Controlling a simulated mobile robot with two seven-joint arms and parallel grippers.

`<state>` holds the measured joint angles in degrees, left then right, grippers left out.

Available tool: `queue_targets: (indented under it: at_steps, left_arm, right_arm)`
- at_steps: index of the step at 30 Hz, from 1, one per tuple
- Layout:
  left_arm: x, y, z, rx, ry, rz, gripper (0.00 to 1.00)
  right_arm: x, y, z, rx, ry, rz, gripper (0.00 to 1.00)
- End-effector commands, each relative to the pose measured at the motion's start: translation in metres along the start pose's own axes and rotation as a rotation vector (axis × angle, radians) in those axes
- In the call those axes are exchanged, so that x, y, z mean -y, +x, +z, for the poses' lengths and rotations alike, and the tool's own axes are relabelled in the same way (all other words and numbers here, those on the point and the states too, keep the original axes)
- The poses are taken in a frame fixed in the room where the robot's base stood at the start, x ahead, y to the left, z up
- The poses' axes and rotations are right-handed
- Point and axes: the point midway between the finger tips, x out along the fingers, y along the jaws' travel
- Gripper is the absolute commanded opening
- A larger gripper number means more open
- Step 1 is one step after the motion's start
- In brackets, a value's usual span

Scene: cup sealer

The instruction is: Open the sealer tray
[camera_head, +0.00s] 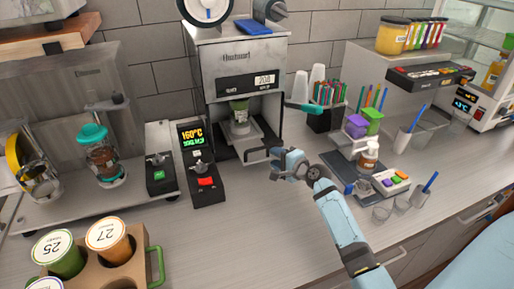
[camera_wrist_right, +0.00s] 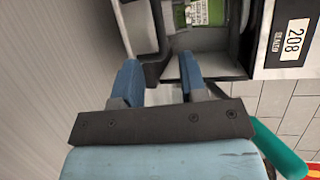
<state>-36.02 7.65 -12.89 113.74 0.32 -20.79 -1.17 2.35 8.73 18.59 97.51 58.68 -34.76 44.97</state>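The cup sealer (camera_head: 238,62) is a grey metal machine with a 208 display, standing against the tiled wall. Its tray (camera_head: 242,141) sits low at the front with a black handle (camera_head: 252,158), which also shows in the wrist view (camera_wrist_right: 160,28). A green-labelled cup (camera_head: 239,109) stands in the opening; its green part shows in the wrist view (camera_wrist_right: 205,12). My right gripper (camera_head: 274,164) is at the handle's right end. In the wrist view its two blue fingers (camera_wrist_right: 158,70) are apart, with the handle's end at or between their tips; contact is unclear. My left gripper is not in view.
A teal lever (camera_head: 303,108) sticks out at the sealer's right. A control box (camera_head: 200,165) showing 160°C stands left of the tray.

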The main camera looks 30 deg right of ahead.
Motion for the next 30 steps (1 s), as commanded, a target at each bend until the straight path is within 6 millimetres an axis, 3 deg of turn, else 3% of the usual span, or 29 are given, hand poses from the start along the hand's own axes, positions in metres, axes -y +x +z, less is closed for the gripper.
queue_targets:
  at_steps: [6, 12, 18, 26, 30]
  left_arm:
    - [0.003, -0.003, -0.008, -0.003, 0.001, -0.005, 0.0]
    - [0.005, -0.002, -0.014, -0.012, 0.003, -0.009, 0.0]
    - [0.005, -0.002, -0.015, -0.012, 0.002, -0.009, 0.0]
    - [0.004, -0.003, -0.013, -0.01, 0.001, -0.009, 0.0]
    - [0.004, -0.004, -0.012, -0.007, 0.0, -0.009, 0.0]
  right_arm:
    - [0.002, 0.048, 0.001, 0.001, 0.001, 0.0, 0.39]
    - [0.001, 0.077, 0.0, 0.0, 0.0, 0.001, 0.39]
    - [0.0, 0.089, 0.001, 0.0, -0.002, 0.001, 0.39]
    - [0.0, 0.089, 0.001, 0.0, -0.002, 0.001, 0.39]
    - [0.0, 0.089, 0.001, 0.0, -0.002, 0.001, 0.07]
